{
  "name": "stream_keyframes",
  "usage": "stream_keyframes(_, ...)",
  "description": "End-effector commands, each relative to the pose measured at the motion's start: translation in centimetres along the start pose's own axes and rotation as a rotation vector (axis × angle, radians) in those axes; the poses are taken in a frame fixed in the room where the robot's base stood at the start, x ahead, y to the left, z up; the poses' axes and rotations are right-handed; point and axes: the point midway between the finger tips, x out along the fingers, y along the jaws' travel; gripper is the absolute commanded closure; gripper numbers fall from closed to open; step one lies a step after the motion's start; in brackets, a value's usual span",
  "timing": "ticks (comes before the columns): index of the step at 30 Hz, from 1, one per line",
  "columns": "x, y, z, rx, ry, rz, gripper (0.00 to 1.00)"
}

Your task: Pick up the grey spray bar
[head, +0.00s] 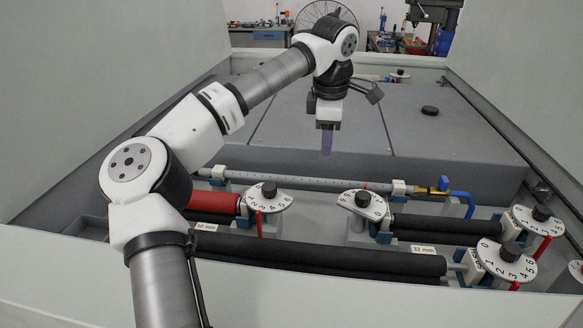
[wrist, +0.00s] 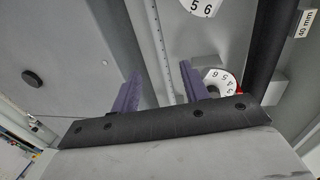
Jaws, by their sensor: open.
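The grey spray bar (head: 300,183) is a long thin tube with small holes, lying left to right in front of the grey deck. White clips hold it near its ends, and a brass piece with a blue fitting (head: 460,196) is at its right end. In the wrist view the spray bar (wrist: 159,42) runs down between the two purple fingers and passes out of sight behind the gripper body. My gripper (head: 327,152) points down above the bar, open and empty; in the wrist view its fingers (wrist: 162,92) are well apart. Contact with the bar is not visible.
A red roller (head: 213,201) and black rollers (head: 330,256) lie in front of the bar. White numbered dials (head: 362,203) with black knobs stand close by, one also near a finger in the wrist view (wrist: 220,80). The grey deck (head: 300,130) behind is mostly clear.

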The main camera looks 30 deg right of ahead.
Motion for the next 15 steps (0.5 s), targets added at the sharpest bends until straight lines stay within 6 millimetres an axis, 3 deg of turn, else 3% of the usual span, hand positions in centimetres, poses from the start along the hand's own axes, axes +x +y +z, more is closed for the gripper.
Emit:
stream_keyframes(5, 1.0, 0.0, 0.0, 0.0, -0.001, -0.002, 0.55)
stream_keyframes(15, 7.2, 0.0, 0.0, 0.0, -0.002, -0.004, 0.55)
